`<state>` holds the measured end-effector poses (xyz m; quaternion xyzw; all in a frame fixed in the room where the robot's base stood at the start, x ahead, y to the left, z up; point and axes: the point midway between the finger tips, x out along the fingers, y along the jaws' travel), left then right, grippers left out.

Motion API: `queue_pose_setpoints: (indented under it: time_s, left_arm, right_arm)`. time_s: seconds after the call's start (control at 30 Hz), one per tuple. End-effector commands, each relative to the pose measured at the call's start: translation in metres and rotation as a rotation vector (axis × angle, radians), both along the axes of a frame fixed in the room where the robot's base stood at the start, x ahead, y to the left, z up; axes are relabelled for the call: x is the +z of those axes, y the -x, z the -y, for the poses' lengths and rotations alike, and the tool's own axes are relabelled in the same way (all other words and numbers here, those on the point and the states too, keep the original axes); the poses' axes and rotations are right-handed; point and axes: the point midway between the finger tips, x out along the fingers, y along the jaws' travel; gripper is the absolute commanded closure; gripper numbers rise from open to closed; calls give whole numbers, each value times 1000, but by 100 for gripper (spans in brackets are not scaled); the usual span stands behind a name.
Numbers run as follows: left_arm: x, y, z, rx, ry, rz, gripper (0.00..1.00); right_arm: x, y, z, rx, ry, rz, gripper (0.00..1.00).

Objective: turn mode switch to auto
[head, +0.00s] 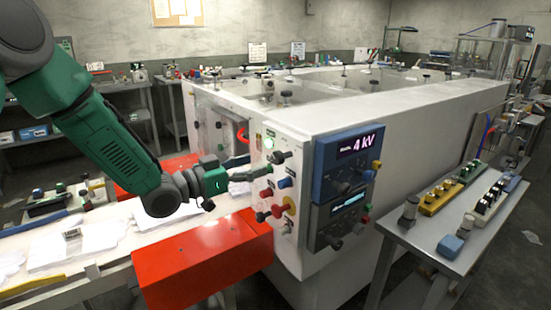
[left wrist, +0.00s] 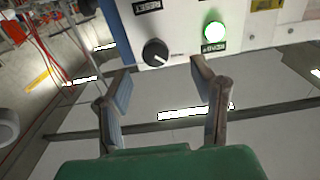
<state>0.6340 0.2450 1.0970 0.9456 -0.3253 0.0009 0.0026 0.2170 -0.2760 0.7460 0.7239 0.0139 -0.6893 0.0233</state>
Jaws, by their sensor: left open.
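A black rotary knob (left wrist: 155,52) with a pale pointer mark sits on the white control panel in the left wrist view, beside a small label that I cannot read. I take it to be the mode switch; in the head view I cannot pick it out clearly near my fingers. My left gripper (head: 264,166) is at the panel face in the head view. In the left wrist view the gripper (left wrist: 163,95) has its two fingers wide apart with nothing between them, and the knob lies just beyond their tips. My right gripper is not in view.
A lit green lamp (head: 269,143) is close by the fingers; it also shows in the wrist view (left wrist: 214,32). A blue display unit (head: 345,160) is to the right. A red box (head: 205,265) stands below.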

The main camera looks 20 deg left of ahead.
Motion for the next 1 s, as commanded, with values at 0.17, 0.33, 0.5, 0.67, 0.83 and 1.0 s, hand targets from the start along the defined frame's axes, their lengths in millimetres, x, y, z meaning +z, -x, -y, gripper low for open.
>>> queue_pose_setpoints:
  time_s: [0.17, 0.33, 0.5, 0.67, 0.83, 1.0]
  left_arm:
    - [0, -28, 24, -2, -4, 0, 48]
    - [0, -45, 34, -1, 1, 1, 48]
    - [-1, -52, 37, 1, 4, -2, 48]
    - [0, -53, 39, 1, 3, -1, 48]
    - [0, -53, 41, 0, 2, -1, 73]
    - [1, -54, 41, 2, 1, 1, 100]
  right_arm:
    - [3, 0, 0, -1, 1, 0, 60]
    - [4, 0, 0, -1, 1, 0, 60]
    - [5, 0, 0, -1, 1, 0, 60]
    - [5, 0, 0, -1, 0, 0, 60]
    - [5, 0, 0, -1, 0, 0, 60]
    - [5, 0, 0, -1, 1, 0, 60]
